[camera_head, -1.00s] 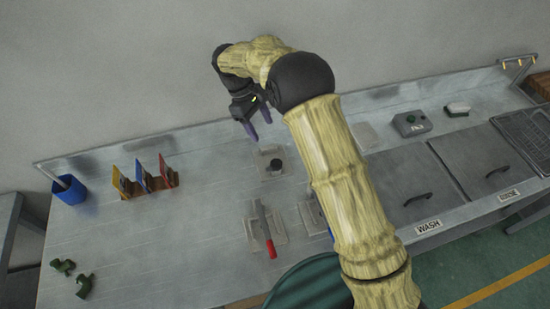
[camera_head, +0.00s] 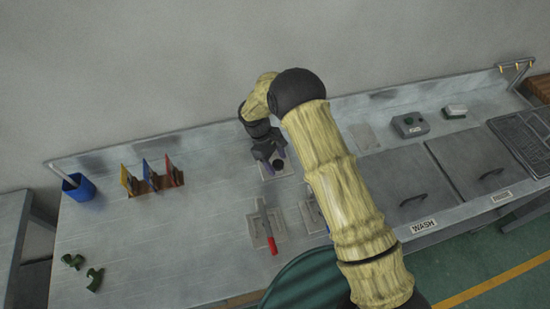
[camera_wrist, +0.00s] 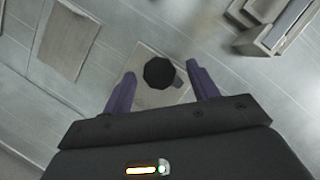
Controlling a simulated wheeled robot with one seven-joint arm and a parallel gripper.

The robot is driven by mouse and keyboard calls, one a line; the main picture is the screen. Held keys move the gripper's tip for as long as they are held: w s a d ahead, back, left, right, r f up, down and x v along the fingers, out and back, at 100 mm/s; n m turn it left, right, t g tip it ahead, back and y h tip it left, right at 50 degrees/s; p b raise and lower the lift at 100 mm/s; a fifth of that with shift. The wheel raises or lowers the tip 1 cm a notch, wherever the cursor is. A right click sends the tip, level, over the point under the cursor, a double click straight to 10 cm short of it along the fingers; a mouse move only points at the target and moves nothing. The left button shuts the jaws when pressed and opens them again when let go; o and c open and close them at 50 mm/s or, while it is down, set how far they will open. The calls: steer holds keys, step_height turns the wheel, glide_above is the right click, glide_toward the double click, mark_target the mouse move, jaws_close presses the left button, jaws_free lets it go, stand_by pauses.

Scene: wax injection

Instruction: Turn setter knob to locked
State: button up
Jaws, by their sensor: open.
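A black round knob (camera_wrist: 159,73) stands on a pale square plate (camera_wrist: 150,54) in the wrist view. In the head view the knob (camera_head: 279,165) shows just beside my fingers, on its plate (camera_head: 283,173) on the steel bench. My gripper (camera_wrist: 161,88) is open, with its two purple fingers apart on either side of the knob's near side. The knob appears between and slightly beyond the fingertips. I cannot tell how far above it they are. In the head view my gripper (camera_head: 272,167) points down at the plate, and my arm hides part of the bench. No lock mark is readable.
A grey button box (camera_head: 410,125) and lidded wash basins (camera_head: 405,188) are at right.

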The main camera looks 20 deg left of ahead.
steer(key=shift+w+d, duration=0.1)
steer(key=c, duration=1)
